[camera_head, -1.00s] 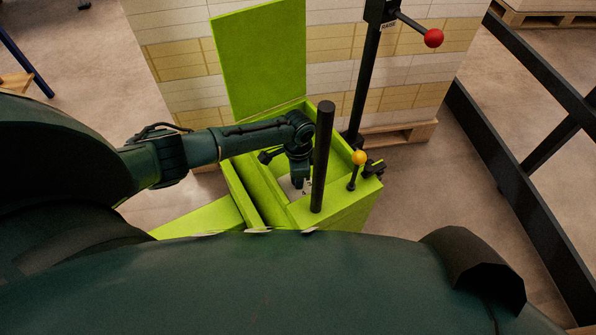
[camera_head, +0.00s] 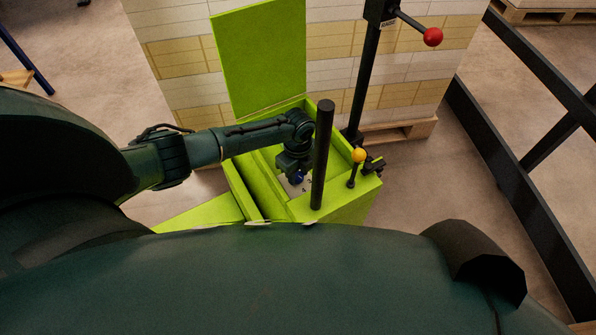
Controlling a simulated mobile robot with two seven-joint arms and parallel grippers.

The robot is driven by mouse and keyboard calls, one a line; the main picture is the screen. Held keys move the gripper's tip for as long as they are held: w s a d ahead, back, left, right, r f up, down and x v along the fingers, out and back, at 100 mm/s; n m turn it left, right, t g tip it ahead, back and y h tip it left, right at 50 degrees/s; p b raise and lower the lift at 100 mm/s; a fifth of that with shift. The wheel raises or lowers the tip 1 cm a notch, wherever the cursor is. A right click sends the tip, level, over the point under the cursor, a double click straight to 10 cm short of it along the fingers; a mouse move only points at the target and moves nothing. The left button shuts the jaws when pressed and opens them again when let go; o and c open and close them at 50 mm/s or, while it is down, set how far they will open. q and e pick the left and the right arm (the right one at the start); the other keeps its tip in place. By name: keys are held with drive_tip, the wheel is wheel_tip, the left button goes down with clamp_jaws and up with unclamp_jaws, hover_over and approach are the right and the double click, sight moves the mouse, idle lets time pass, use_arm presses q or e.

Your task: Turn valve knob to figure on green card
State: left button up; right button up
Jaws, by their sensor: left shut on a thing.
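My left gripper (camera_head: 296,180) reaches down into the open green box and is shut on a small blue valve knob (camera_head: 298,177), mostly hidden by the fingers. Beside the knob is a pale dial plate (camera_head: 305,187) with small dark figures, partly covered by the gripper and too small to read surely. A black upright post (camera_head: 322,155) stands just right of the gripper. I cannot make out a green card with a figure. My right gripper is not in view.
The green box (camera_head: 350,205) has its lid (camera_head: 262,60) raised. A yellow-knobbed lever (camera_head: 358,156) stands on its right side. Behind are stacked reams (camera_head: 180,60) on a pallet and a red-balled lever (camera_head: 432,37). A dark rail (camera_head: 520,190) runs at right.

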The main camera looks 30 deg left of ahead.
use_arm(q)
drive_tip(key=shift+d+m, duration=0.1)
drive_tip(key=shift+m, duration=2)
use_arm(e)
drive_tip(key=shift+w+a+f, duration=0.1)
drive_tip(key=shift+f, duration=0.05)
use_arm(q)
drive_tip(key=o, duration=1)
drive_tip(key=shift+c, duration=0.2)
wheel_tip(320, 180, up, 13)
drive_tip(key=p, duration=0.3)
drive_tip(key=shift+p, duration=0.4)
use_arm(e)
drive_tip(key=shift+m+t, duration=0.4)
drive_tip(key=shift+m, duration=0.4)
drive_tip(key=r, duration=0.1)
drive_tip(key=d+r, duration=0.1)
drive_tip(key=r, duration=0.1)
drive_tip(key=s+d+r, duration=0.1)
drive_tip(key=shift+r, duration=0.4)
